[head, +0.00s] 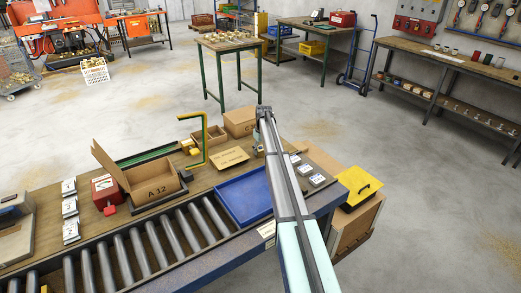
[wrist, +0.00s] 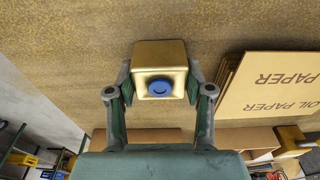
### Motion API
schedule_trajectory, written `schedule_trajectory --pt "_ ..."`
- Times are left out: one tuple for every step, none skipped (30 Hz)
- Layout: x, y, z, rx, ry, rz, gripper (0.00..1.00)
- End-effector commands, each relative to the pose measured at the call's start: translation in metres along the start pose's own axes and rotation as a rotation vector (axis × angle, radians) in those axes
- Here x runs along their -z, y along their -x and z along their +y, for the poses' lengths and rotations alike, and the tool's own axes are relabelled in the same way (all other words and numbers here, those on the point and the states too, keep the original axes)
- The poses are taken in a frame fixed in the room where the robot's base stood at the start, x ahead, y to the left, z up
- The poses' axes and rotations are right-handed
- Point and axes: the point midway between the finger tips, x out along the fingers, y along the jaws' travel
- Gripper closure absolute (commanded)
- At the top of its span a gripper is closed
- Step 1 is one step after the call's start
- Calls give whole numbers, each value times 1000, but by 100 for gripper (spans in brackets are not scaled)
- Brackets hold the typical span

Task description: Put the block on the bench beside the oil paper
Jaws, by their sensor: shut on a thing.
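The brass block (wrist: 158,54) has a blue round spot on its near face. My gripper (wrist: 160,86) is shut on it, one finger on each side, in the wrist view. I cannot tell whether the block touches the bench. The oil paper, a flat tan stack with printed lettering, lies on the bench to the right of the block in the wrist view (wrist: 272,86), with a gap between them. The oil paper (head: 231,157) also shows in the head view, left of my arm. The block is not clearly visible there.
The brown bench top (wrist: 60,30) is bare around the block on the left.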

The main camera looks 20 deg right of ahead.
Motion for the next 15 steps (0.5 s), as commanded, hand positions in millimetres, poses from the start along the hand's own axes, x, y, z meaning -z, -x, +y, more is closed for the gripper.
schedule_trajectory --pt "0 -1 0 0 0 1 100" --pt "0 -1 0 0 0 0 38" --pt "0 -1 0 0 0 0 24" --pt "0 -1 0 0 0 0 23" --pt "0 -1 0 0 0 0 23" --pt "0 -1 0 0 0 0 23" --pt "0 -1 0 0 0 0 23" --pt "0 -1 0 0 0 0 23" --pt "0 -1 0 0 0 0 23" --pt "0 -1 0 0 0 0 23" --pt "0 -1 0 0 0 0 23" --pt "0 -1 0 0 0 0 23" --pt "0 0 0 0 0 0 23" --pt "0 0 0 0 0 0 23" --pt "0 2 0 0 0 0 23"
